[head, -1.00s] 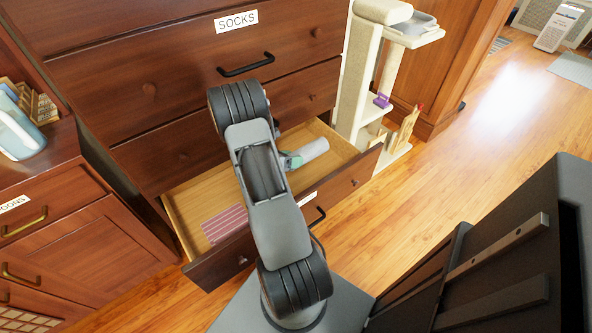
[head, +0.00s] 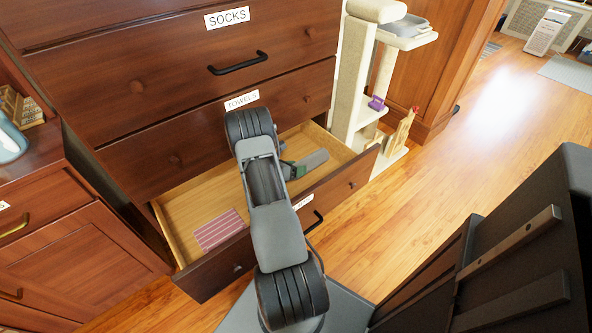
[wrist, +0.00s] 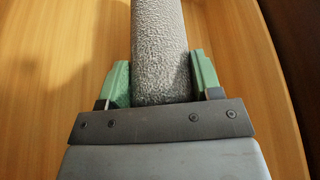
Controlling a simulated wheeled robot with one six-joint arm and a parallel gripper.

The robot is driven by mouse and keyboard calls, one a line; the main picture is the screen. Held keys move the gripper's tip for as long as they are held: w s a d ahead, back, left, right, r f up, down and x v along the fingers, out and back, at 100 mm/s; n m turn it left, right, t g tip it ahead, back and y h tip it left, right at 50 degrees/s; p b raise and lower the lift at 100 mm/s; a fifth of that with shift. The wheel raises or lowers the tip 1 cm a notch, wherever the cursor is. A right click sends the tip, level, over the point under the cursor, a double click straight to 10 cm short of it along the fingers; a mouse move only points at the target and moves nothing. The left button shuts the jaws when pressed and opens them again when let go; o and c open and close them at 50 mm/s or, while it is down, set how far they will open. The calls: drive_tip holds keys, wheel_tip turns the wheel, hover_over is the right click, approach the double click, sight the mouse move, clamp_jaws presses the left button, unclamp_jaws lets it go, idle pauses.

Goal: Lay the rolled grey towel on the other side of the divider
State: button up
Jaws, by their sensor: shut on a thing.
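The rolled grey towel (head: 312,162) is at the right part of the open drawer (head: 182,215), low inside its walls. In the wrist view the towel (wrist: 160,45) runs away between the two green fingers. My gripper (head: 293,168) is shut on its near end, and the fingers also show in the wrist view (wrist: 161,85). I cannot tell whether the towel touches the drawer floor. No divider can be made out; my arm hides the middle of the drawer.
A pink striped cloth (head: 220,230) lies flat in the left part of the drawer. The drawer front (head: 345,188) stands between my base and the inside. A cat tree (head: 357,90) is close to the drawer's right. Bare drawer floor shows left of my arm.

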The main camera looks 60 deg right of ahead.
drive_tip(key=shift+f+b, duration=0.5)
drive_tip(key=shift+f, duration=0.1)
drive_tip(key=o, duration=1)
drive_tip(key=shift+r, duration=0.25)
drive_tip(key=shift+r+p+v, duration=0.2)
drive_tip(key=shift+p+v, duration=1.45)
drive_tip(key=shift+v, duration=4.55)
